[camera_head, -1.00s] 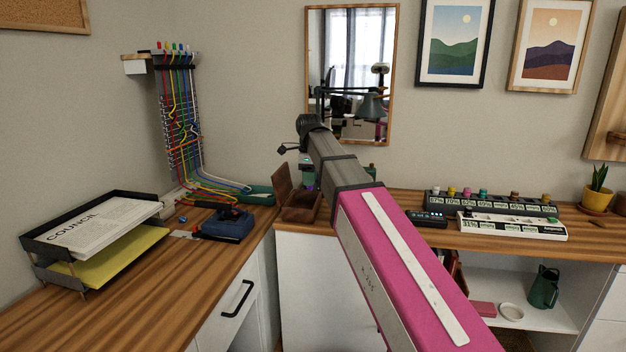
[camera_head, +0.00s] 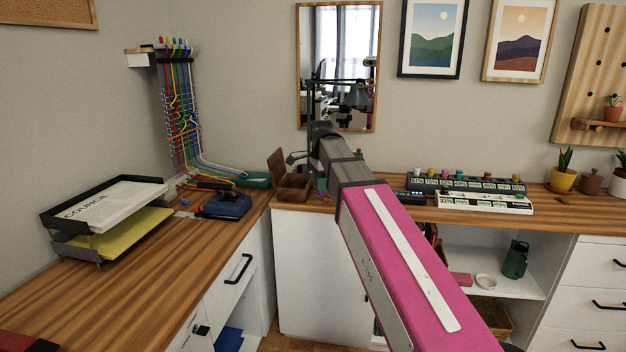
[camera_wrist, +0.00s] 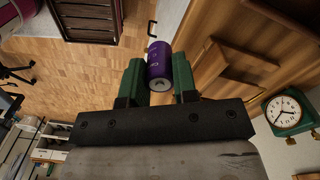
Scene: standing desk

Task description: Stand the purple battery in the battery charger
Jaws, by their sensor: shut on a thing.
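The purple battery (camera_wrist: 159,60) is held between the two green fingers of my gripper (camera_wrist: 158,80) in the wrist view, its end sticking out past the fingertips. In the head view my arm hides most of the gripper; a small purple spot shows beside the wooden box. A long dark unit (camera_head: 436,186) with several coloured round tops stands on the right desk. A white unit (camera_head: 485,203) with a row of small panels lies in front of it. I cannot tell for certain which is the battery charger. My gripper is left of both and apart from them.
A brown open box (camera_head: 293,187) stands at the desk corner near my gripper. A small dark device (camera_head: 411,198) sits left of the white unit. Potted plants (camera_head: 563,180) stand at the right. A paper tray (camera_head: 100,222) is on the left desk.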

